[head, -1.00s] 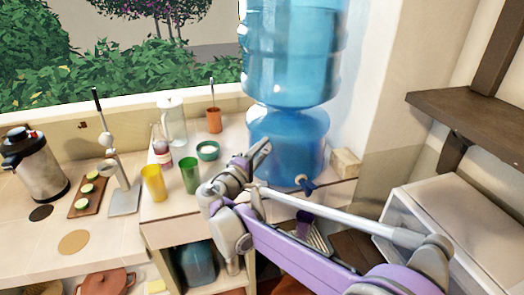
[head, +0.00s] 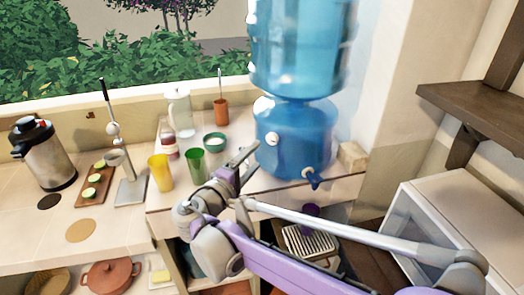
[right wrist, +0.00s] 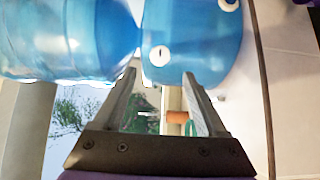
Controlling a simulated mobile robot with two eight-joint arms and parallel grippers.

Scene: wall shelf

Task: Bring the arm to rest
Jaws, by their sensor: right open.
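My right arm (head: 300,262) reaches in from the lower right in the head view. Its gripper (head: 240,160) is over the front of the counter, just left of the blue water dispenser (head: 296,138). In the right wrist view the two fingers (right wrist: 160,85) stand apart with nothing held between them. The dispenser fills the upper part of that view, beyond the fingertips; whether they touch it I cannot tell. My left gripper is not in view.
A green cup (head: 196,166), a yellow cup (head: 160,172) and a small green bowl (head: 215,142) stand left of the gripper. A white box-shaped appliance (head: 450,220) is at right, below a dark wall shelf (head: 480,108). A dish rack (head: 310,243) sits beneath the arm.

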